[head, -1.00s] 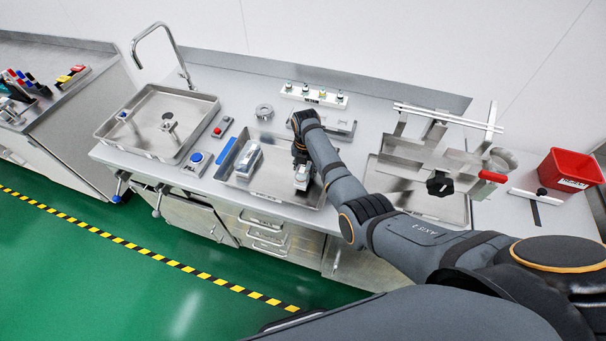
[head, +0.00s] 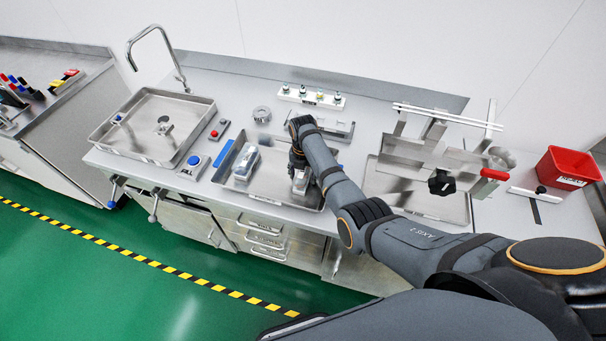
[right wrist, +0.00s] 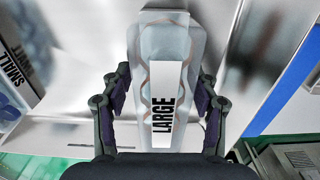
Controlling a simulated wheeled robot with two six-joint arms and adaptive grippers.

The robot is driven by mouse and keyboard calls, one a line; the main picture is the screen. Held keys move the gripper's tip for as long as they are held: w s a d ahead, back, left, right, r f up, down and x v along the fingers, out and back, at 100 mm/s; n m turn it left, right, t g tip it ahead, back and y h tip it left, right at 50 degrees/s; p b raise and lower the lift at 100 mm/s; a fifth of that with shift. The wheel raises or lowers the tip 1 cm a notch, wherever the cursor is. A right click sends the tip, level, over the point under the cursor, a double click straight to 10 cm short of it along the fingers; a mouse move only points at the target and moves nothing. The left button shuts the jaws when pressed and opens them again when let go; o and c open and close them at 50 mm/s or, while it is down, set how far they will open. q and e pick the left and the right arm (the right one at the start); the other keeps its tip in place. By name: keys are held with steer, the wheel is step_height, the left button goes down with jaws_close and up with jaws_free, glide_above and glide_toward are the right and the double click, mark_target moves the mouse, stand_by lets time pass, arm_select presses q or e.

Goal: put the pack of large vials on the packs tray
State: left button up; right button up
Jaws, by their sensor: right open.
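The pack of large vials (right wrist: 168,60), a clear pack with a white "LARGE" label, lies between the fingers of my right gripper in the right wrist view. In the head view this pack (head: 300,183) rests in the right part of the shallow metal tray (head: 270,195), partly hidden by my gripper. My right gripper (right wrist: 163,92) is open, with one finger on each side of the pack; gaps show at both sides. In the head view my right gripper (head: 299,164) points down over the pack. My left gripper is not in view.
A second pack (head: 245,162) lies in the left part of the same tray; a "SMALL" label (right wrist: 14,62) shows in the wrist view. A metal rack (head: 425,155) and a red bin (head: 568,168) stand to the right. A sink basin (head: 150,125) is at the left.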

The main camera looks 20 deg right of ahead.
steer(key=shift+r, duration=0.25)
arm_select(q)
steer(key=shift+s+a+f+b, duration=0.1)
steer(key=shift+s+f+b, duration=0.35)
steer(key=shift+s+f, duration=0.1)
arm_select(e)
step_height(320, 180, up, 12)
steer(key=shift+r, duration=0.1)
